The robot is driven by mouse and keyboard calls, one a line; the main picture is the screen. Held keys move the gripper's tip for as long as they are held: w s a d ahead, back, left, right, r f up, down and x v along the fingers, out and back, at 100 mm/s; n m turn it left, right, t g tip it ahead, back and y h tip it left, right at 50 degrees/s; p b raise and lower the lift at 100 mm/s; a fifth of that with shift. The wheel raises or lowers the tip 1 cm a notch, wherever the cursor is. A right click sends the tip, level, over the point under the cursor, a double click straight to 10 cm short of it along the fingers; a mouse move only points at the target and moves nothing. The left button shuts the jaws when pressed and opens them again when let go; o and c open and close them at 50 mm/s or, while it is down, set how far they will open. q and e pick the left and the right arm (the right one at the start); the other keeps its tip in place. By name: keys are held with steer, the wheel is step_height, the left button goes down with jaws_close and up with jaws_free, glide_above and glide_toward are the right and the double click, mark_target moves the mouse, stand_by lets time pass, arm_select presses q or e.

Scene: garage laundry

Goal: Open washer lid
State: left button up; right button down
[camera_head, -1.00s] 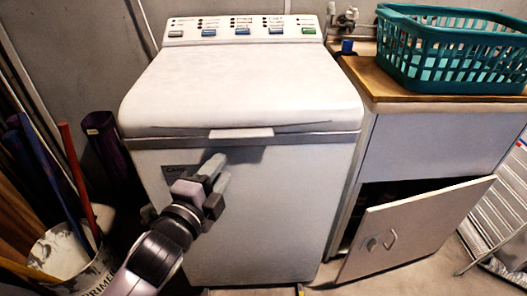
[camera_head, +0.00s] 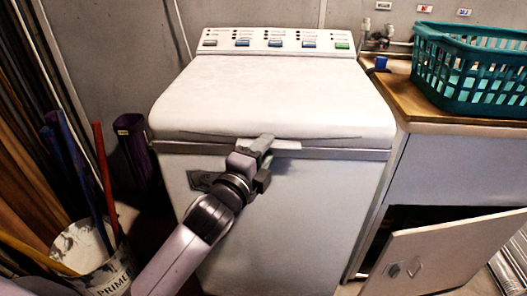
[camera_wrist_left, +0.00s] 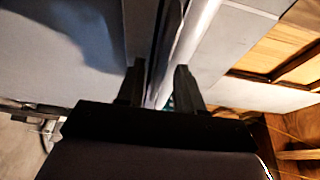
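The white washer (camera_head: 290,210) stands in the middle of the head view. Its lid (camera_head: 275,95) is down, with a pale handle tab (camera_head: 288,145) at the middle of its front edge. My left gripper (camera_head: 262,145) is at that tab and covers its left part. In the left wrist view, the two dark fingers of my left gripper (camera_wrist_left: 160,85) are apart, with the washer's edge (camera_wrist_left: 190,45) beyond them. Whether they touch the tab cannot be told. My right gripper is in neither view.
A wooden-topped cabinet (camera_head: 420,105) with an open door (camera_head: 440,255) stands right of the washer and carries a teal basket (camera_head: 465,75). A paint bucket (camera_head: 85,255) with poles stands at left. A purple tube (camera_head: 132,145) leans by the wall.

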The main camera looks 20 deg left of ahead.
arm_select(q)
jaws_close()
stand_by(1.4)
